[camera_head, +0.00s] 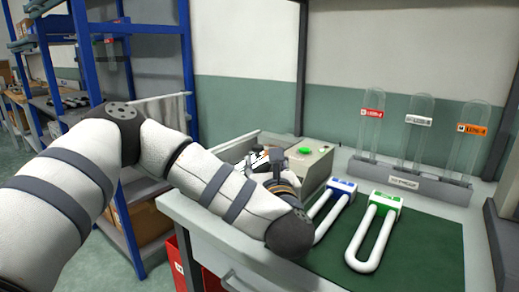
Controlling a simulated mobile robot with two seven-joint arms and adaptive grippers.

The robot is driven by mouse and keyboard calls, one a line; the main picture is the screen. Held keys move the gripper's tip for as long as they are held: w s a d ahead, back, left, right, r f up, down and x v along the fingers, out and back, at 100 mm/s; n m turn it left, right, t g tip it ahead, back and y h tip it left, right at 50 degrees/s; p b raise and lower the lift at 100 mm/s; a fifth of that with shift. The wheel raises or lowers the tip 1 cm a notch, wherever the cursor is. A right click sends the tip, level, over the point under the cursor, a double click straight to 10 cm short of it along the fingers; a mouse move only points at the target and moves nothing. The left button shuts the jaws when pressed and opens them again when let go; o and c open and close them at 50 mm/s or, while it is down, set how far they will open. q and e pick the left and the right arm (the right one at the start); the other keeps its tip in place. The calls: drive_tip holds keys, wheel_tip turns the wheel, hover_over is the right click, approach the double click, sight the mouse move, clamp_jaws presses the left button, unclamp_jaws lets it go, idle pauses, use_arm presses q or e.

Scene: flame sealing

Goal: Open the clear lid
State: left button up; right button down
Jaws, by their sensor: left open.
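My left arm comes in from the left and reaches across the front of the workbench. My left gripper (262,158) is at the far end of the arm, beside a beige box (318,163) with a green button (304,150) on top. The gripper is open, and I see nothing held in it. The wrist and forearm hide much of the area around the gripper. I cannot make out a clear lid apart from the clutter at the gripper. My right gripper is not in view.
A blue-marked white U-shaped piece (331,212) and a green-marked one (374,236) lie on a green mat (432,240). A grey rack (410,180) at the back holds three clear tubes. Blue shelving (188,70) stands left.

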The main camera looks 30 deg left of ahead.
sight(259, 149)
use_arm(q)
drive_tip(key=x, duration=0.9)
drive_tip(key=shift+f, duration=0.2)
clamp_jaws()
